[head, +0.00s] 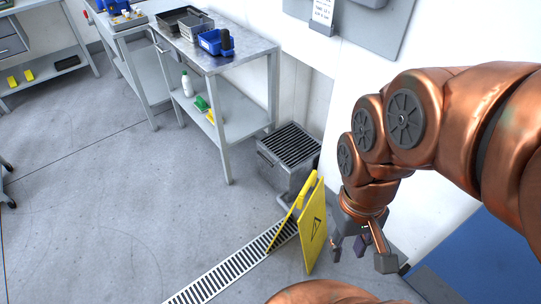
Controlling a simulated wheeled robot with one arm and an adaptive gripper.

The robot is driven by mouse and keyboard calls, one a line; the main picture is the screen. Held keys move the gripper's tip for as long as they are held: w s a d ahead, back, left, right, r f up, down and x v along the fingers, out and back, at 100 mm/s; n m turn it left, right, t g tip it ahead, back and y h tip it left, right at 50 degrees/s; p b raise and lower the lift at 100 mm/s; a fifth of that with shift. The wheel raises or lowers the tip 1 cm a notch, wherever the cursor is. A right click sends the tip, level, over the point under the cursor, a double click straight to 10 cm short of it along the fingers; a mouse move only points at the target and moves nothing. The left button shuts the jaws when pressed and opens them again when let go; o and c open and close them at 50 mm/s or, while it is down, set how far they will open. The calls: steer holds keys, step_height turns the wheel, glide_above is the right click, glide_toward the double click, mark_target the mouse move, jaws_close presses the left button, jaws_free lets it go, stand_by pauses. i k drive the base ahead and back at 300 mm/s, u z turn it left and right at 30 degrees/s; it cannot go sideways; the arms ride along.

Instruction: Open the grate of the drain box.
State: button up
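The drain box (279,178) is a grey metal box on the floor against the wall, right of the workbench. Its dark slatted grate (291,143) lies flat across the top, closed. A small handle-like part (265,158) shows on the box's front left side. A pipe comes out low at the front, partly hidden by the yellow sign. My gripper (361,258) hangs pointing down, right of and nearer than the box, beyond the yellow sign's right side. Its fingers are spread apart with nothing visible between them. It is clear of the grate.
A yellow folding floor sign (314,232) stands between my gripper and the box. A slotted floor drain (233,269) runs toward the lower left. A metal workbench (240,61) with bins stands left of the box. A blue mat (490,256) lies at right. The floor at left is open.

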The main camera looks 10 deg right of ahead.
mark_target(278, 160)
steer(key=z, duration=0.05)
steer(key=k, duration=0.5)
steer(key=u, duration=0.85)
steer(key=i, duration=1.1)
steer(key=u, duration=0.2)
